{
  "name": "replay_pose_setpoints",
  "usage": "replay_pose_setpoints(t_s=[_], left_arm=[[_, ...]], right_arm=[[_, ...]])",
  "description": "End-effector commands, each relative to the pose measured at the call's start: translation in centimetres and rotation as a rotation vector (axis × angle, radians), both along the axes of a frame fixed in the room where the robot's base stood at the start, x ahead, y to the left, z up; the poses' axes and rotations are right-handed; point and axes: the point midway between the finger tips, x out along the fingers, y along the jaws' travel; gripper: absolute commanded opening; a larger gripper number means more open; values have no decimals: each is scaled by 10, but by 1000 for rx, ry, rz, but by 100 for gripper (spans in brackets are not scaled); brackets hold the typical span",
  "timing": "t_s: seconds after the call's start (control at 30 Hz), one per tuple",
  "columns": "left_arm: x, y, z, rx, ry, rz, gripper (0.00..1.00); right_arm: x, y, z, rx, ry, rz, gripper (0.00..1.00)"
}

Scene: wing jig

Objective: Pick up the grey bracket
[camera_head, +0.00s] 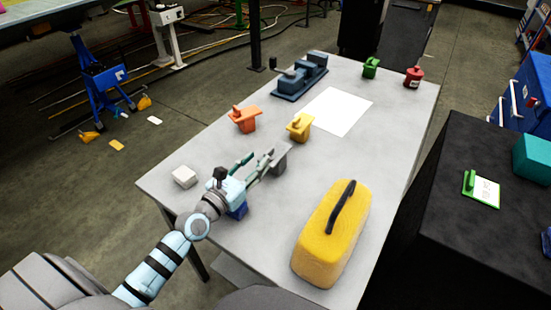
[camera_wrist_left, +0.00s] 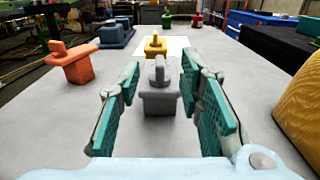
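The grey bracket (camera_head: 280,164) stands upright on the light grey table, with a block body, a flat top plate and a knob. It also shows in the left wrist view (camera_wrist_left: 160,98), in the middle between the two fingers. My left gripper (camera_head: 257,160) is open, its teal-padded fingers pointing at the bracket. In the left wrist view the gripper (camera_wrist_left: 160,75) has a finger on each side of the bracket, with visible gaps. I cannot tell how far the fingertips reach along it. My right gripper is not in view.
An orange bracket (camera_head: 244,119) and a yellow bracket (camera_head: 300,127) stand farther back. A big yellow case (camera_head: 332,235) with a dark handle is at the right. A white block (camera_head: 185,177) lies left. A white sheet (camera_head: 338,111), a blue-grey vise (camera_head: 300,76), and green and red pieces are behind.

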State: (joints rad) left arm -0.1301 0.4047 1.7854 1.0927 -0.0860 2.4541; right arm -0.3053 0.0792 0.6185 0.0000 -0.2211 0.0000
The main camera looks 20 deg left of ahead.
Motion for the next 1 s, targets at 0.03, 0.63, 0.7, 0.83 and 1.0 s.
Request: replay_pose_setpoints(t_s=[0.03, 0.63, 0.7, 0.83, 1.0], left_arm=[[9, -1, -2, -2, -2, 1, 33], [73, -10, -5, 1, 1, 0, 33], [73, -10, -4, 1, 1, 0, 29], [73, -10, -5, 2, 1, 0, 8], [73, -10, -5, 2, 2, 0, 0]], right_arm=[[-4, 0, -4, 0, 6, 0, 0], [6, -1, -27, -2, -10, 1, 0], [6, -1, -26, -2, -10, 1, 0], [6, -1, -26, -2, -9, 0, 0], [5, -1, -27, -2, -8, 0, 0]])
